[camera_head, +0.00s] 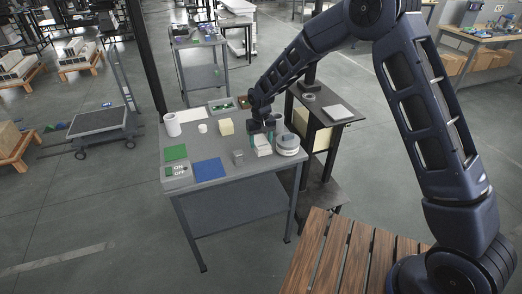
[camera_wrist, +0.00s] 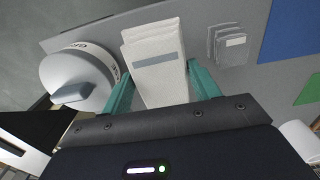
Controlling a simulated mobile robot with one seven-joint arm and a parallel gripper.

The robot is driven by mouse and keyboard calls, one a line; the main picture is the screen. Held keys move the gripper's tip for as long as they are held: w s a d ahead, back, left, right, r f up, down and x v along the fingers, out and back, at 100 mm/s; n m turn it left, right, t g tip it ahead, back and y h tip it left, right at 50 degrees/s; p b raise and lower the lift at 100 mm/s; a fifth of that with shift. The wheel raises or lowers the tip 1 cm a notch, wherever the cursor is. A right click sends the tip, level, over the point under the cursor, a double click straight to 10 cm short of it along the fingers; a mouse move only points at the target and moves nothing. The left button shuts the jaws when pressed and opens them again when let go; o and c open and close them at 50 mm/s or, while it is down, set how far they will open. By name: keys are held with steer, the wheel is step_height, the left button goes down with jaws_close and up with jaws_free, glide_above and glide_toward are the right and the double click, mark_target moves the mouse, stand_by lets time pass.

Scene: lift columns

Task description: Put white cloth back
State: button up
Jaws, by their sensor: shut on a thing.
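The white cloth (camera_head: 263,150) is a folded, layered stack with a grey band. It is at the right part of the grey table, and it also shows in the wrist view (camera_wrist: 158,72). My gripper (camera_head: 262,139) reaches down over it from behind. In the wrist view, the teal fingers of my gripper (camera_wrist: 161,85) are on both sides of the white cloth and shut on it. I cannot tell whether the cloth touches the tabletop.
A round white-and-grey device (camera_head: 288,147) stands close right of the cloth. A small grey stack (camera_head: 238,157), a blue sheet (camera_head: 210,169) and a green sheet (camera_head: 176,152) lie to the left. A cream block (camera_head: 226,127) and a white roll (camera_head: 172,125) stand farther back.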

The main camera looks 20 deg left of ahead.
mark_target(261, 142)
steer(key=shift+f, duration=2.55)
steer(key=shift+f, duration=0.15)
steer(key=o, duration=1)
step_height(261, 142, up, 12)
steer(key=shift+r, duration=0.15)
